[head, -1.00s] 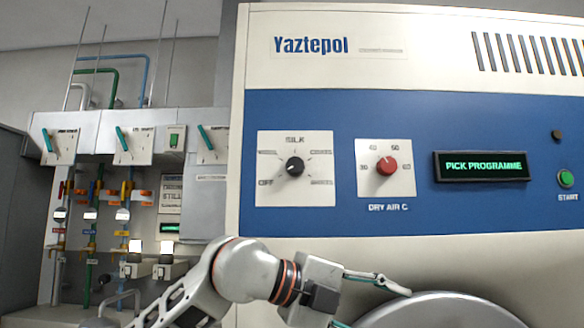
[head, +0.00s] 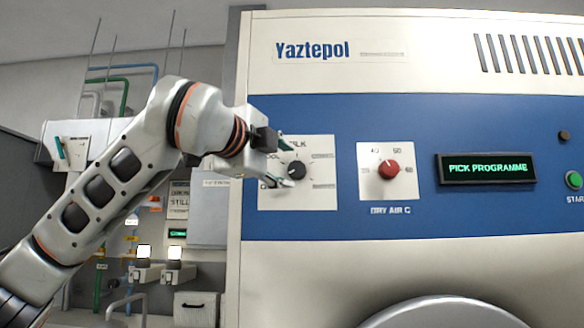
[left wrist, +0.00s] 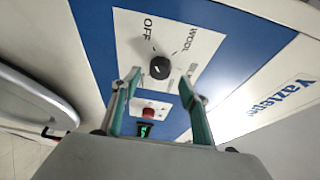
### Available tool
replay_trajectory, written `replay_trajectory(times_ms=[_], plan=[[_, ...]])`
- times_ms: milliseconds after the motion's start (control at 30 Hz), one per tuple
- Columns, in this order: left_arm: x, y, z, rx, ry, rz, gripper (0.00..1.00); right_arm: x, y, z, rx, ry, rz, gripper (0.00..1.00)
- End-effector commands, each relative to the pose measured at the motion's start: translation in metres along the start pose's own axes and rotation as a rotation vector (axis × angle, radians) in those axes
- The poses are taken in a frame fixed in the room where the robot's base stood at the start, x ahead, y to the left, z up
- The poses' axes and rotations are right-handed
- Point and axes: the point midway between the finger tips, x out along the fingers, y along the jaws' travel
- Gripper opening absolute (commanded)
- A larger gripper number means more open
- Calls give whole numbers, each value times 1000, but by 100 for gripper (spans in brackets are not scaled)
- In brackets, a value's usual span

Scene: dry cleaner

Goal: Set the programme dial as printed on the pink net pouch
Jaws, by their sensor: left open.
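The black programme dial (head: 297,170) sits on a white plate (head: 318,200) on the machine's blue panel. In the left wrist view the dial (left wrist: 160,68) shows between OFF and WOOL print; I cannot tell surely where its mark points. My left gripper (head: 286,162) is open in front of the plate's left part, its fingers hiding some of the labels. In the left wrist view the fingertips (left wrist: 160,80) stand either side below the dial, apart from it. The pink net pouch and my right gripper are not in view.
The red DRY AIR C knob (head: 388,170) is right of the programme dial. The display (head: 487,168) reads PICK PROGRAMME, with the green START button (head: 573,180) beyond it. A round door (head: 445,312) bulges below. Pipes and valves stand behind my left arm.

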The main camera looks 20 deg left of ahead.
Motion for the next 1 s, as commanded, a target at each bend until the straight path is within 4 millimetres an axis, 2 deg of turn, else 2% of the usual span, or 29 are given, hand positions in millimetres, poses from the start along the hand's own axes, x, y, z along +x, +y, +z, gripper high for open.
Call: replay_trajectory(times_ms=[100, 300, 633, 667, 700, 800, 1000], plan=[[18, 0, -1, 0, 1, 1, 44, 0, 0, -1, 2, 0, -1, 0], [38, 0, -1, 1, 2, 0, 44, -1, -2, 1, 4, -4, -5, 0], [42, 0, -1, 2, 2, 0, 44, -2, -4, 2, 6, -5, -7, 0], [42, 0, -1, 2, 2, 0, 39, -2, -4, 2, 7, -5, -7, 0], [42, 0, -1, 2, 2, 0, 29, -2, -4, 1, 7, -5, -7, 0], [42, 0, -1, 2, 2, 0, 6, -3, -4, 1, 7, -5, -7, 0], [42, 0, -1, 5, 2, 1, 6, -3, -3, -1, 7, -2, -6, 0]])
